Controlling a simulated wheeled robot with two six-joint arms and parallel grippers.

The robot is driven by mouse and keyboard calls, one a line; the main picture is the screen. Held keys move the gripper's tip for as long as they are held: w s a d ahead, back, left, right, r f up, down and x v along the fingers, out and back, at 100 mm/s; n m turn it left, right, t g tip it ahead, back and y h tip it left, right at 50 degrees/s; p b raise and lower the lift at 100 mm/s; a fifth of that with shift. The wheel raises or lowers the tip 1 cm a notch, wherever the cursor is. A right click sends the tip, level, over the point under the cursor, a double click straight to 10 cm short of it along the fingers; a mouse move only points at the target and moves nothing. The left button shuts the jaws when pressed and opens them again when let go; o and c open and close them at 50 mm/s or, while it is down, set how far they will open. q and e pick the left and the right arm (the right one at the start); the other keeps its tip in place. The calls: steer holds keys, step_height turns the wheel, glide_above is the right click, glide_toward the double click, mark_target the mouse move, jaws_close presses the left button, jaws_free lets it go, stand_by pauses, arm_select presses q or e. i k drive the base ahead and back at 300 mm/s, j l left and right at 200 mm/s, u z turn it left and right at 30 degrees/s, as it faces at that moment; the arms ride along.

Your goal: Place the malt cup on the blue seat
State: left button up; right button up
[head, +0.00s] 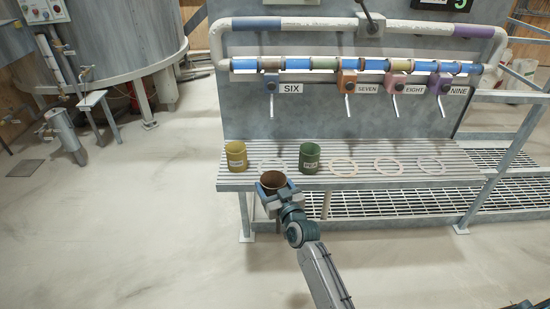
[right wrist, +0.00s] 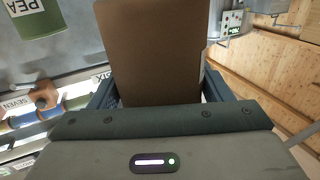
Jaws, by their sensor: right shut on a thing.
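A brown cup (head: 272,181), which I take as the malt cup, is held upright in my right gripper (head: 273,190), just in front of the slatted bench's front edge. No label on it can be read. In the right wrist view the brown cup (right wrist: 150,50) fills the space between the jaws. On the bench (head: 405,178) are several pale ring seats, among them one (head: 271,164) between the two standing cups and others to the right (head: 343,167), (head: 388,166), (head: 430,165). None of the rings shows a clear blue.
A yellow cup (head: 236,155) and a green cup (head: 309,157) labelled PEA stand on the bench. Above hang levered valves, with signs SIX (head: 290,88), SEVEN, EIGHT and NINE, on a pipe with blue bands (head: 330,64). The floor at left is open.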

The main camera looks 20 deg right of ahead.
mark_target(273, 167)
steer(key=i+l, duration=0.15)
steer(key=i, duration=0.25)
steer(key=i+l, duration=0.15)
steer(key=i, duration=0.25)
steer(key=l+z, duration=0.05)
